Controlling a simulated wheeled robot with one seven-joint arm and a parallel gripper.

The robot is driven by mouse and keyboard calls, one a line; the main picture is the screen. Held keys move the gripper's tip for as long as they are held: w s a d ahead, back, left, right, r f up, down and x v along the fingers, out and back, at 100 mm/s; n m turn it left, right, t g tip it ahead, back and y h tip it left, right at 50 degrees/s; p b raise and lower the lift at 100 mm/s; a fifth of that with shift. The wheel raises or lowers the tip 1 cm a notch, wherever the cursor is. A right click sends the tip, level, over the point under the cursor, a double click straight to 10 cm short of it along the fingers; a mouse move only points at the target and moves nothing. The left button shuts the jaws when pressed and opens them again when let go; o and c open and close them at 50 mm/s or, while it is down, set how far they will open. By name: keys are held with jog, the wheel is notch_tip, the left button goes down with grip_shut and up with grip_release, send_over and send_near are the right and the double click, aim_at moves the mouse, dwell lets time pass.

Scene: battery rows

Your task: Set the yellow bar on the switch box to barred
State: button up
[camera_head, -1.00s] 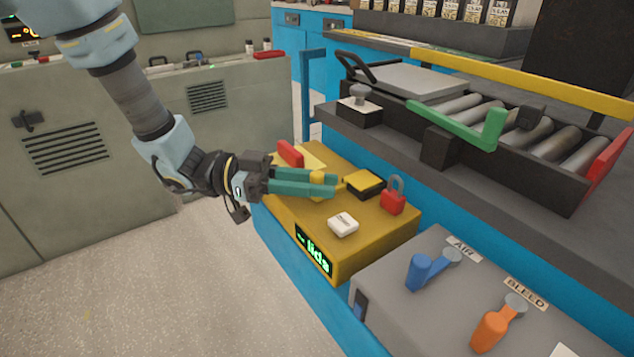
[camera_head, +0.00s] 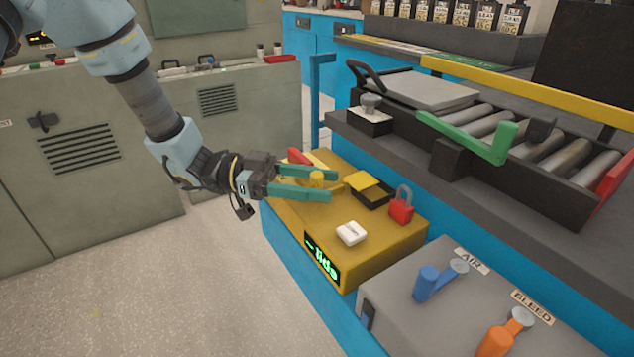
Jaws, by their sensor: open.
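The yellow switch box (camera_head: 285,218) has a lit green display reading "lids" on its front. On its top, a yellow plate (camera_head: 363,179) partly covers a black frame (camera_head: 374,198), whose dark opening shows on the near right side. A round yellow knob (camera_head: 317,178) stands to the left of the plate. Whether knob and plate are one bar is hidden by the fingers. My gripper (camera_head: 333,184) reaches in from the left with green fingers spread apart, one on each side of the knob. The far finger hides part of the top. I see no gap clearly enough to judge contact.
A red padlock (camera_head: 402,206) stands right of the frame, and a white block (camera_head: 351,233) lies in front. A red piece (camera_head: 299,157) is at the far left. A grey box (camera_head: 450,295) with AIR and BLEED levers is at right. A roller bench stands behind.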

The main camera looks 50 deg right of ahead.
jog(key=v, duration=1)
jog(key=shift+w+a, duration=0.15)
jog(key=shift+w, duration=0.2)
